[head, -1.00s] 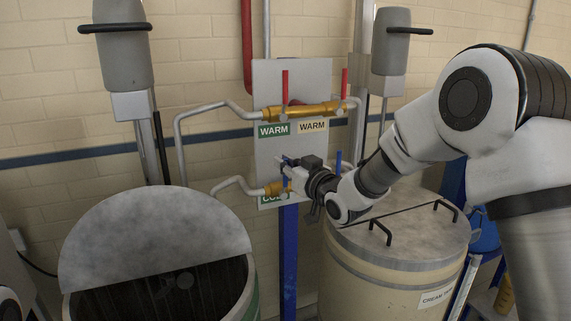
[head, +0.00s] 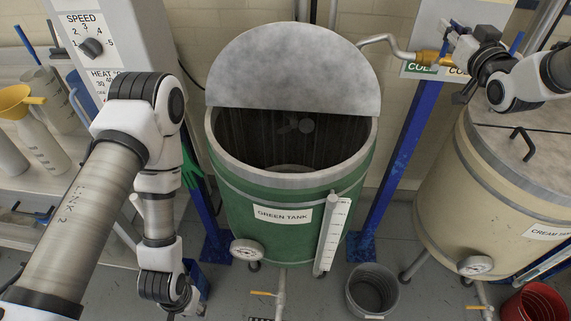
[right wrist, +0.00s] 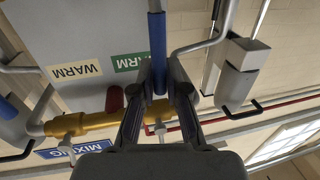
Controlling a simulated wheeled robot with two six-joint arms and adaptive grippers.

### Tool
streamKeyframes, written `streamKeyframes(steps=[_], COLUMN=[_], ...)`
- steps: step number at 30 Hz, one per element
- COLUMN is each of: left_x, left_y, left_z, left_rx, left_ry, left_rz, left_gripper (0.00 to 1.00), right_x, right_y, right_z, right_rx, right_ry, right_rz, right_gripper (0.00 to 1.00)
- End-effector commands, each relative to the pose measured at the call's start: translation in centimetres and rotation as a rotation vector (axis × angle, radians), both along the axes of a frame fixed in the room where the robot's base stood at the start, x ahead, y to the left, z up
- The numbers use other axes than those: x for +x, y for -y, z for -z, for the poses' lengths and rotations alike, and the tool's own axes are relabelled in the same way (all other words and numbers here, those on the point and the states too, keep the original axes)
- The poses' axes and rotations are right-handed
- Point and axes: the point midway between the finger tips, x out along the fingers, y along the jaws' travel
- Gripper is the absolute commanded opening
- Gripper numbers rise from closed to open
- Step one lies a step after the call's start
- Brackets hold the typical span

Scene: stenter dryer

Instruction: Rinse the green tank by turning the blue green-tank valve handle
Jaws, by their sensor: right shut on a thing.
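The green tank (head: 270,215) stands in the middle of the head view. Its grey lid is raised, and the dark inside shows a stirrer; I cannot make out water. The cold-water panel is at the upper right, with a brass valve (head: 432,57) and a pipe leading toward the tank. My right gripper (head: 458,38) is at this valve, shut on the blue green-tank valve handle (right wrist: 157,45). In the right wrist view the handle runs between the fingers (right wrist: 158,92). My left arm hangs at the left, with its gripper out of view.
The cream tank (head: 465,180) stands at the right under my right arm. A grey bucket (head: 373,290) is on the floor, and a red bucket (head: 533,302) is at the lower right. A shelf with bottles and a yellow funnel (head: 18,100) is at the left.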

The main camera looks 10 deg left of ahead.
Motion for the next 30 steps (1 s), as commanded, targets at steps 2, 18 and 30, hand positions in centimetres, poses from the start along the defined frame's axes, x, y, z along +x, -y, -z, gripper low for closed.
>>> streamKeyframes(steps=[2, 18, 30], left_x=[0.0, 0.0, 0.0], left_y=[0.0, 0.0, 0.0], left_z=[0.5, 2.4, 5.0], left_rx=[0.0, 0.0, 0.0], left_ry=[0.0, 0.0, 0.0], left_rz=[0.0, 0.0, 0.0], left_gripper=[0.4, 0.4, 0.4], right_x=[0.0, -0.1, -0.2], right_y=[-0.6, -3.7, -6.2], right_z=[0.2, 1.1, 2.4], right_rx=[-0.055, -0.397, -0.719], right_ry=[0.005, 0.013, 0.023], right_rz=[-0.001, -0.001, -0.001], right_gripper=[0.0, 0.0, 0.0])
